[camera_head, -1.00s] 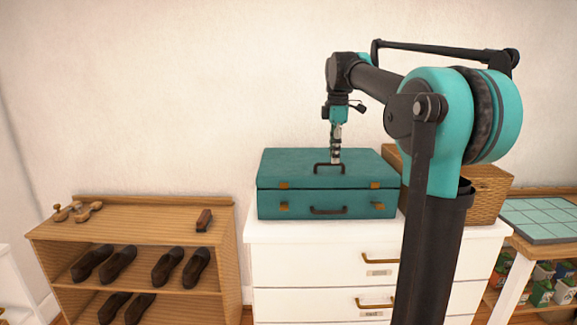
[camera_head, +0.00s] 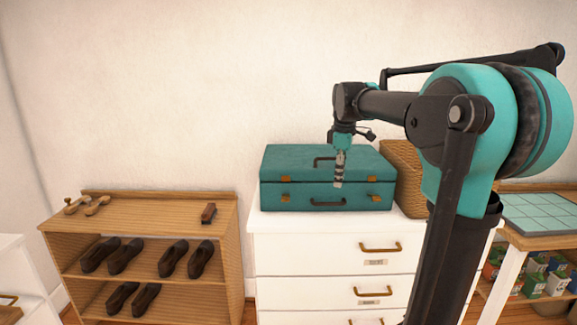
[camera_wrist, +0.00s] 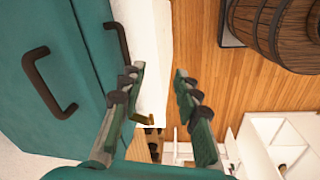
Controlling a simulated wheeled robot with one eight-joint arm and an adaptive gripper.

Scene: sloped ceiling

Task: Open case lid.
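The teal case (camera_head: 300,163) stands on a white chest of drawers. Its lid is closed. A dark handle (camera_head: 319,162) is on top of the lid, with another dark handle (camera_head: 328,202) on the front. Brass latches (camera_head: 286,179) show on the front face. My gripper (camera_head: 338,185) hangs pointing down before the case front, just above the front handle. In the wrist view my gripper (camera_wrist: 158,72) is open, with nothing between its fingers. There the case (camera_wrist: 50,125) fills the left, with its lid handle (camera_wrist: 50,82) and front handle (camera_wrist: 117,42) visible. Contact with the case cannot be told.
The white chest of drawers (camera_head: 320,240) has several drawers. A wicker basket (camera_head: 402,165) stands right of the case. A wooden shoe shelf (camera_head: 150,212) is at left. A tiled table (camera_head: 545,215) is at right. The wrist view shows a barrel (camera_wrist: 275,30) on the wooden floor.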

